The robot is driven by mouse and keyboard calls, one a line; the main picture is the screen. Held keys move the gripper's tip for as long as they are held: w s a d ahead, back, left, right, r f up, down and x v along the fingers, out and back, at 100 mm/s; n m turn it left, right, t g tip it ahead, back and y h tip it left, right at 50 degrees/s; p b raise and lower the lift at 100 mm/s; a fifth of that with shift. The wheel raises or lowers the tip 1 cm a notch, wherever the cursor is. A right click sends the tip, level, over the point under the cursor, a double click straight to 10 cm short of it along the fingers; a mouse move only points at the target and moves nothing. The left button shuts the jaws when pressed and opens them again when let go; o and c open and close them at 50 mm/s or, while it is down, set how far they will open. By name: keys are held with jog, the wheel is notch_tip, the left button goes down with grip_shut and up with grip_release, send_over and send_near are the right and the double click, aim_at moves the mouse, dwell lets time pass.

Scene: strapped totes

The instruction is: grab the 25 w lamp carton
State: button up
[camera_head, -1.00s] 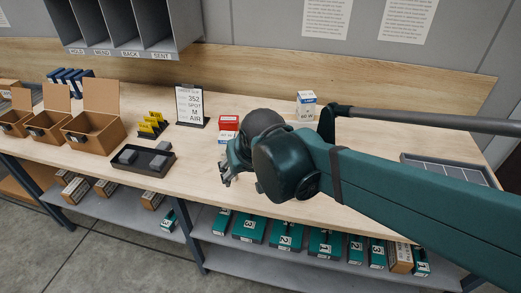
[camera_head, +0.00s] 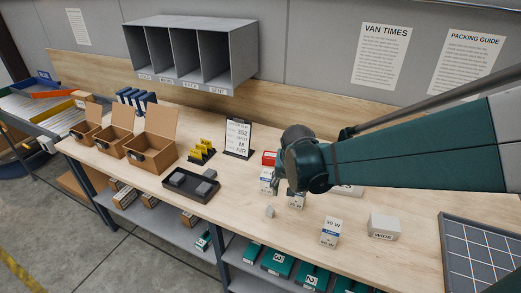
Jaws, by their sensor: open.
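Several small white lamp cartons stand on the wooden bench. One (camera_head: 266,182) stands just left of my gripper (camera_head: 279,187), another (camera_head: 296,200) stands just right of and below it, partly under my arm. A third carton (camera_head: 330,233) stands apart toward the front, with a blue band and a wattage print that looks like 90 W. The prints on the two near my gripper are too small to read, so I cannot tell which carton is the 25 W one. My gripper is open, its fingers small and partly hidden by my wrist; nothing shows held.
A box marked WIDE (camera_head: 384,227) and a gridded grey tray (camera_head: 480,255) lie to the right. A small grey block (camera_head: 269,211) is in front.

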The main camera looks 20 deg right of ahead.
aim_at(298, 196)
jog(key=shift+w+d+f+m+g+p, duration=0.3)
jog(key=shift+w+d+p, duration=0.25)
jog(key=shift+d+p, duration=0.25)
jog(key=shift+w+d+f+m+g+p, duration=0.15)
jog(key=shift+w+d+f+m+p, duration=0.3)
jog(key=shift+d+p, duration=0.4)
jog(key=shift+w+d+f+m+g+p, duration=0.25)
jog(key=shift+w+d+m+p, duration=0.1)
jog(key=shift+w+d+p, duration=0.35)
jog(key=shift+s+d, duration=0.1)
jog(key=shift+x, duration=1.25)
jog(key=shift+d+f, duration=0.1)
jog(key=shift+x, duration=2.5)
jog(key=shift+d, duration=0.15)
